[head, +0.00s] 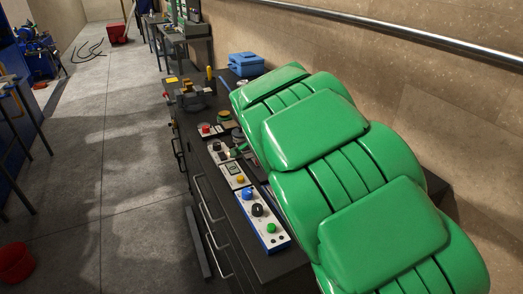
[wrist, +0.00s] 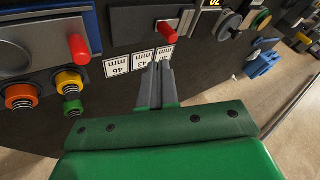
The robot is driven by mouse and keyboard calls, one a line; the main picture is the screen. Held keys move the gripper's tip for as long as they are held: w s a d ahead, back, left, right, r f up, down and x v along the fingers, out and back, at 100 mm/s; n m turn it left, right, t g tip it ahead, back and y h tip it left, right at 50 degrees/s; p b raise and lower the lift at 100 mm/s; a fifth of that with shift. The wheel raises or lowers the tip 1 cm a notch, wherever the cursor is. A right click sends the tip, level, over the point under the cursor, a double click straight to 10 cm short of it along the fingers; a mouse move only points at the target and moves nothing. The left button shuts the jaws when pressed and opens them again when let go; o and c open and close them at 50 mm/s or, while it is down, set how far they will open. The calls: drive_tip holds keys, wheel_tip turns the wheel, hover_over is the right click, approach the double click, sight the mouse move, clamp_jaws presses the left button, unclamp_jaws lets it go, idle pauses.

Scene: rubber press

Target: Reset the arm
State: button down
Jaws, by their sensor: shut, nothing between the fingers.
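My green arm (head: 315,130) stretches across the right half of the head view, over the dark workbench. My gripper shows in the wrist view (wrist: 157,80), with its grey fingers together and nothing between them. The fingertips appear in front of the white "mm" labels (wrist: 143,62) on a dark panel and partly cover one of them. I cannot tell whether they touch the panel.
Near the fingers are a red lever (wrist: 167,31), another red lever (wrist: 79,48) and several orange and yellow buttons (wrist: 70,81). A control box with knobs (head: 262,217) sits on the bench. Floor at left is mostly clear.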

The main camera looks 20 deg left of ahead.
idle(0.3)
drive_tip(key=s+d+r+g+h, duration=0.1)
drive_tip(key=s+d, duration=0.3)
drive_tip(key=d, duration=0.4)
drive_tip(key=s+d+r+n+g, duration=0.15)
drive_tip(key=s+d, duration=0.25)
drive_tip(key=d, duration=0.4)
drive_tip(key=s+d+r+m+g+h, duration=0.1)
drive_tip(key=s+d+r, duration=0.1)
drive_tip(key=s+d, duration=0.45)
drive_tip(key=s+d+n+g, duration=0.1)
drive_tip(key=s+d, duration=0.4)
drive_tip(key=s, duration=0.5)
drive_tip(key=s+d+n+g, duration=0.2)
drive_tip(key=s+d, duration=0.4)
drive_tip(key=s, duration=0.5)
drive_tip(key=s+d+n+g, duration=0.2)
drive_tip(key=s+d, duration=0.4)
drive_tip(key=s, duration=0.4)
drive_tip(key=shift+s, duration=0.4)
drive_tip(key=shift+d, duration=0.1)
